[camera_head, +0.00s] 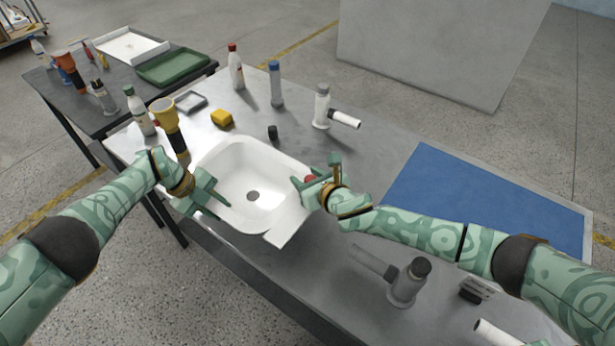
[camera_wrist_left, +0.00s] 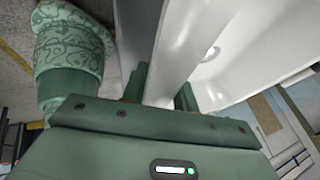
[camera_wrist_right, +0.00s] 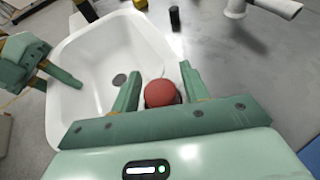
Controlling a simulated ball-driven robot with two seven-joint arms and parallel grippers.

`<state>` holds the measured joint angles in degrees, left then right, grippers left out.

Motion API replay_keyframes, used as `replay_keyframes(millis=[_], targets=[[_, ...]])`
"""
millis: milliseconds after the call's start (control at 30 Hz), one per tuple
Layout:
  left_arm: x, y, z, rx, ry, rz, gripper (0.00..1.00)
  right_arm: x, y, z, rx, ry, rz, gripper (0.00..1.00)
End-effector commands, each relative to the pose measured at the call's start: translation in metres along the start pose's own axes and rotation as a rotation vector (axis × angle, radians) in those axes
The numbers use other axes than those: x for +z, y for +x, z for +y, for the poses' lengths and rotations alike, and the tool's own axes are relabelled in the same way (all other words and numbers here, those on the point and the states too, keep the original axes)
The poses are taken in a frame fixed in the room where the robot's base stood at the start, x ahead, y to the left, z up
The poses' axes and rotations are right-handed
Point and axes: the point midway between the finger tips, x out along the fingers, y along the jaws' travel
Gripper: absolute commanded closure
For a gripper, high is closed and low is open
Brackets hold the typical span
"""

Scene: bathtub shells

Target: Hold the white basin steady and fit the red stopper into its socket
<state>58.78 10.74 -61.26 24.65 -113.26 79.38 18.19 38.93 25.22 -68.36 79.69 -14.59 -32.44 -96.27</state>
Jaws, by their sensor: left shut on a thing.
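The white basin (camera_head: 232,165) sits on the grey table, with a dark round drain socket (camera_head: 253,196) in its floor. My left gripper (camera_head: 212,200) is shut on the basin's left wall; the left wrist view shows the white wall (camera_wrist_left: 190,45) between its fingers. My right gripper (camera_head: 312,184) is at the basin's right rim. The red stopper (camera_wrist_right: 161,93) sits close between its fingers, apart from the socket (camera_wrist_right: 119,80). In the head view only a little of the stopper (camera_head: 310,179) shows; the fingers hide the rest.
A small black cylinder (camera_head: 272,132), a yellow block (camera_head: 222,118) and several bottles stand behind the basin. A white pipe fitting (camera_head: 322,108) is at the back, a grey one (camera_head: 407,284) at front right. A blue mat (camera_head: 485,200) lies clear at right.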

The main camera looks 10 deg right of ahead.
Motion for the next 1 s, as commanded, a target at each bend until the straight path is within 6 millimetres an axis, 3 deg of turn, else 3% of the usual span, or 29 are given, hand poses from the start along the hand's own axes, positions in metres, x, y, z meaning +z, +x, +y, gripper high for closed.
replay_keyframes(millis=[400,800,1000], targets=[[0.0,0.001,0.001,0.002,-0.001,0.001,0.89,0.0,-0.008,0.0,0.002,0.001,-0.001,0.49],[0.0,0.001,0.001,0.002,-0.001,0.001,0.89,0.0,-0.092,0.001,0.003,0.001,0.001,0.49],[0.0,0.001,0.001,0.002,-0.001,0.001,0.89,0.0,-0.117,0.0,0.001,0.0,0.001,0.49]])
